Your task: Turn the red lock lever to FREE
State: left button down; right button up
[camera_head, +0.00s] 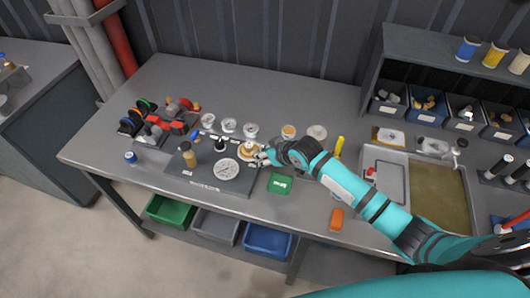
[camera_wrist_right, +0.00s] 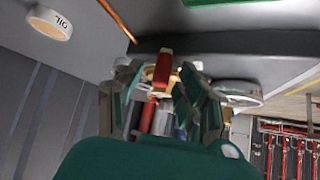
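A red lever (camera_wrist_right: 163,68) shows in the right wrist view, in front of a brass-coloured part (camera_wrist_right: 174,84). My right gripper (camera_wrist_right: 163,88) has its two fingers apart, one on each side of the red lever. I cannot tell whether either finger touches it. In the head view my right gripper (camera_head: 262,156) is at the right side of the dark pump plate (camera_head: 205,180), by a round brass-coloured part (camera_head: 246,150). The lever is too small or hidden there, and its FREE marking cannot be read. My left gripper is not in view.
A white dial (camera_head: 226,169) sits on the plate beside the gripper. A green box (camera_head: 280,184) and an orange block (camera_head: 336,219) lie near my right arm. A tool cluster (camera_head: 160,122) stands at the left.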

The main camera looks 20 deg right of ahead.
grip_shut()
jog(key=shift+w+d, duration=0.1)
dwell(0.4)
jog(key=shift+w+d+f+n+y+b, duration=0.2)
jog(key=shift+d+n+y+b, duration=0.1)
jog(key=shift+n+b, duration=0.35)
jog(key=n+g+y+b, duration=0.1)
jog(key=b, duration=0.2)
jog(key=w+d+n+g+y+b, duration=0.1)
jog(key=n+b, duration=0.1)
jog(key=b, duration=0.1)
jog(key=w+n+g+y+b, duration=0.1)
jog(key=n+b, duration=0.1)
jog(key=b, duration=0.2)
jog(key=shift+w+d, duration=0.15)
jog(key=shift+w, duration=0.1)
jog(key=shift+w+d+r+n+g+y+b, duration=0.1)
jog(key=shift+w+r+n+g+y+b, duration=0.25)
jog(key=shift+n+b, duration=0.45)
jog(key=shift+s+f, duration=0.1)
grip_release()
